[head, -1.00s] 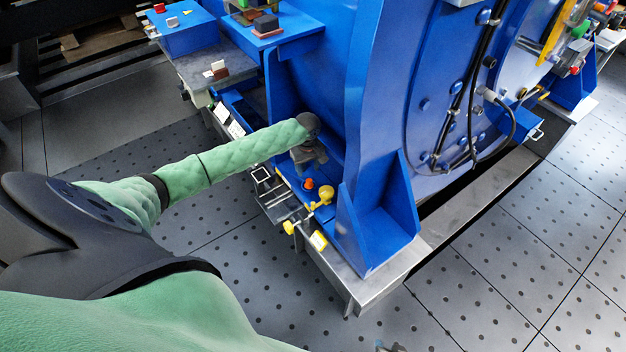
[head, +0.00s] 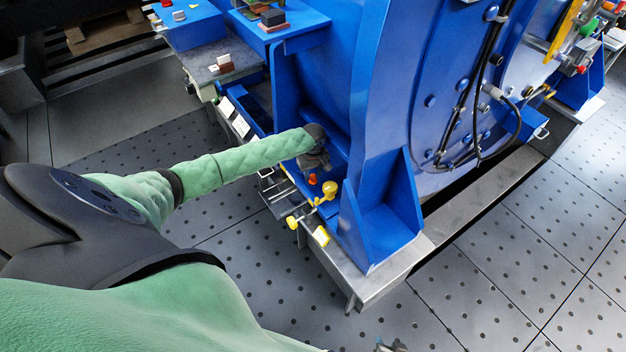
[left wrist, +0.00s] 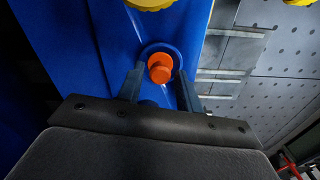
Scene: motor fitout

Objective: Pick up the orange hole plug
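The orange hole plug (left wrist: 160,68) sits in a round blue ring on the blue motor foot (left wrist: 100,60). It also shows in the head view (head: 312,179), just below my left gripper. My left gripper (left wrist: 160,85) is open, its two fingers on either side of the plug in the wrist view. The fingers look apart from the plug; in the head view the gripper (head: 318,162) is directly above and close to it. Whether the fingertips reach down around the plug is hard to tell. My right gripper is not clearly seen.
A yellow knob (head: 330,190) stands close to the plug, with a second yellow knob (head: 293,222) at the platform edge. The blue motor housing (head: 375,130) rises right beside my left gripper. Grey dotted floor (head: 270,290) lies free in front.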

